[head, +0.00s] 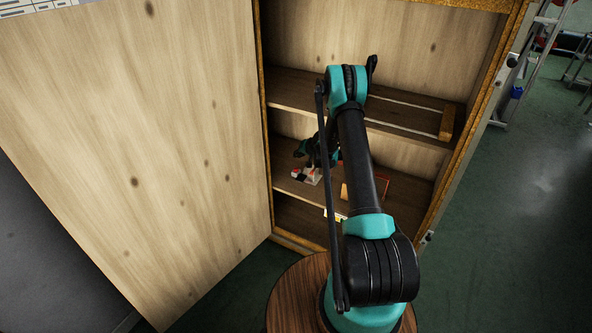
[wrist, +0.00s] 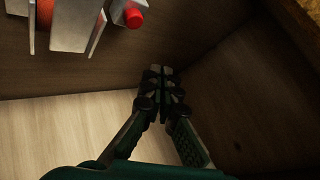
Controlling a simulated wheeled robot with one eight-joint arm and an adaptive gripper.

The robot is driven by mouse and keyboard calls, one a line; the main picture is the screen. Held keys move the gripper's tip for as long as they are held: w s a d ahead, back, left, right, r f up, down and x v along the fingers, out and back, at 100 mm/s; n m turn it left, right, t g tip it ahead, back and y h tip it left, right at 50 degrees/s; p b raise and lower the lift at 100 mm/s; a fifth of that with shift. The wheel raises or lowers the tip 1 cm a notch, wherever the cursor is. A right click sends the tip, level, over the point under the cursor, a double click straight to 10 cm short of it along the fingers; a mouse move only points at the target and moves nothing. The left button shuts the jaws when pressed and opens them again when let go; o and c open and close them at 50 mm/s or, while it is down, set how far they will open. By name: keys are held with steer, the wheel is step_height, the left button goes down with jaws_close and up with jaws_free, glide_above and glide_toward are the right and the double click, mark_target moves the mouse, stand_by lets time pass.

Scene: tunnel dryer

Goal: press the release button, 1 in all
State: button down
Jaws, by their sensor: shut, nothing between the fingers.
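A red button (wrist: 133,18) sits on a small grey-white block at the top of the wrist view. The device (head: 306,176) with its red parts shows small in the head view, on the middle shelf of the open wooden cabinet. My gripper (wrist: 162,82) is shut and empty, its fingertips together. In the wrist view the fingertips are below and right of the button, apart from it. In the head view my arm hides part of the shelf around the device.
A large wooden door (head: 140,140) stands open at the left. The upper shelf (head: 300,90) bears a frame with a wooden end block (head: 446,122). A red frame (head: 386,182) lies right of the device.

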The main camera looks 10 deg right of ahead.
mark_target(297, 169)
steer(key=shift+f, duration=2.7)
steer(key=shift+f, duration=0.15)
steer(key=shift+f, duration=0.25)
steer(key=shift+f, duration=0.6)
steer(key=shift+r, duration=1)
steer(key=shift+r, duration=0.1)
steer(key=shift+r, duration=2.4)
